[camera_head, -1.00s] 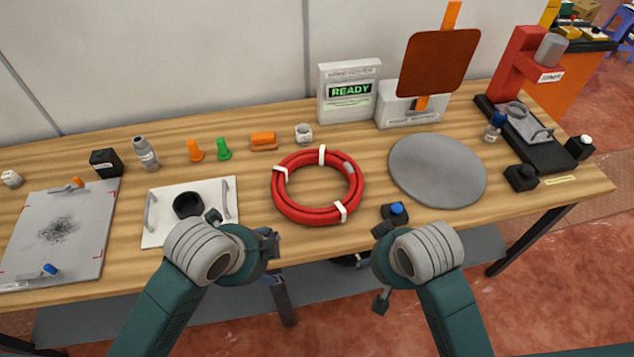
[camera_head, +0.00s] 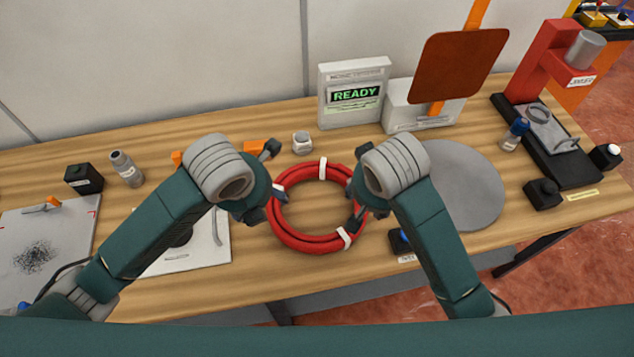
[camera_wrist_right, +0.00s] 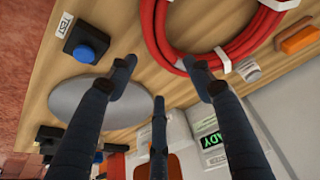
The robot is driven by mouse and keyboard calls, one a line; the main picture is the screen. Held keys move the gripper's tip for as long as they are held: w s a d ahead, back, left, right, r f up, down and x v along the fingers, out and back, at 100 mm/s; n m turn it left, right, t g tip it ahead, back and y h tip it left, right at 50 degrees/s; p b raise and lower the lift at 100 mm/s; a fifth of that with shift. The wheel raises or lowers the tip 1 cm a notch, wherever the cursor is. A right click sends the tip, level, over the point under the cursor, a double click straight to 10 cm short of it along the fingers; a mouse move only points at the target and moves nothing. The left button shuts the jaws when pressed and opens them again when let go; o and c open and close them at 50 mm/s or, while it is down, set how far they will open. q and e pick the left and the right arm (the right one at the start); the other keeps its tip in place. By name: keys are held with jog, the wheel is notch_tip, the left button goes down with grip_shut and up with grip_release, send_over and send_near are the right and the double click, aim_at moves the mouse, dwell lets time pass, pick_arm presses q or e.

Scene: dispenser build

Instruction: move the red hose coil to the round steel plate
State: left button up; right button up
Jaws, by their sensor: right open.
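The red hose coil (camera_head: 308,244), a ring with white ties, lies flat on the wooden bench between my grippers. The round steel plate (camera_head: 468,190), flat and grey, lies to its right, partly hidden by my right arm. My left gripper (camera_head: 268,182) is open at the coil's left side. My right gripper (camera_head: 355,187) is open above the coil's right side. The right wrist view shows my right gripper (camera_wrist_right: 160,77) with its fingers spread and empty, one tip close to the coil (camera_wrist_right: 157,38), and the plate (camera_wrist_right: 75,98) on the other side. I cannot tell whether either gripper touches the coil.
A white READY box (camera_head: 352,97) and a stand with a brown panel (camera_head: 455,68) are behind. A blue-button box (camera_head: 399,242) sits between coil and plate, partly hidden. A red press (camera_head: 541,62) is at right. A white handled tray (camera_head: 205,250) is at left.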

aim_at(269, 204)
jog(key=shift+w, duration=0.3)
jog(key=shift+s+r, duration=0.3)
jog(key=shift+s, duration=0.3)
pick_arm(q)
jog(key=x, duration=1)
jog(key=shift+w+f, duration=0.1)
pick_arm(e)
jog(key=x, duration=1.1)
jog(key=shift+w, duration=0.2)
pick_arm(q)
jog(key=shift+c, duration=0.5)
pick_arm(e)
jog(key=shift+c, duration=0.5)
pick_arm(q)
jog(key=c, duration=1.3)
pick_arm(e)
grip_shut()
pick_arm(q)
grip_shut()
pick_arm(e)
jog(key=shift+r, duration=0.15)
